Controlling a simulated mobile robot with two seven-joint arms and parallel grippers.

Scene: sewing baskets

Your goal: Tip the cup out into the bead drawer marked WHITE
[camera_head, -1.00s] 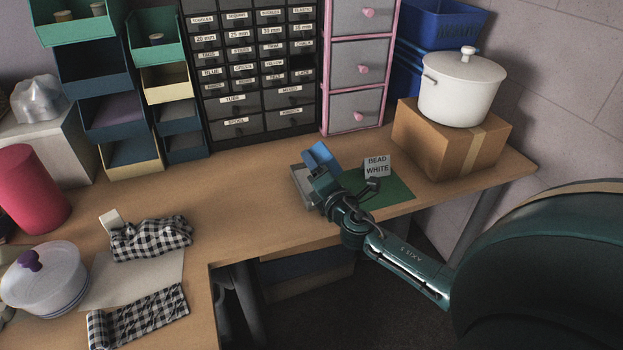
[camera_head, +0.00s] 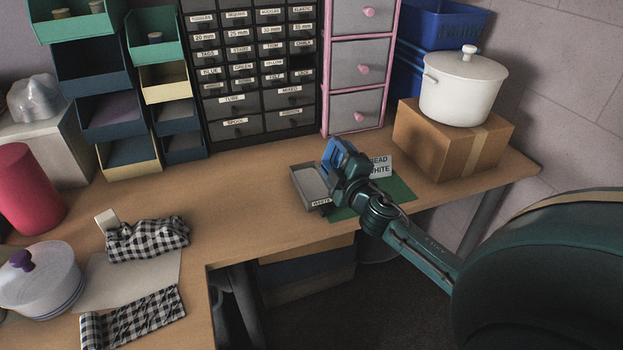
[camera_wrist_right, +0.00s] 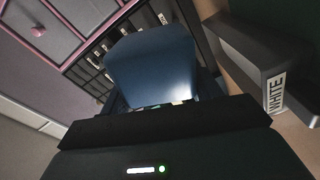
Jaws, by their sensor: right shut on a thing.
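My right gripper (camera_head: 346,168) is shut on a blue cup (camera_head: 336,153) and holds it above the desk, just right of the open drawer. The cup also fills the middle of the right wrist view (camera_wrist_right: 155,62); what is in it cannot be seen. The grey bead drawer (camera_head: 299,189) sits on the desk with a WHITE label on its front; its inside looks pale grey, and I cannot tell whether beads lie there. The label shows at the right of the right wrist view (camera_wrist_right: 276,92). My left gripper is not in view.
A sign reading WHITE (camera_head: 379,168) stands behind my right gripper, on a green mat (camera_head: 398,190). A black drawer cabinet (camera_head: 257,130), a pink-framed drawer unit (camera_head: 325,95) and a cardboard box (camera_head: 440,145) with a white pot (camera_head: 462,92) stand behind.

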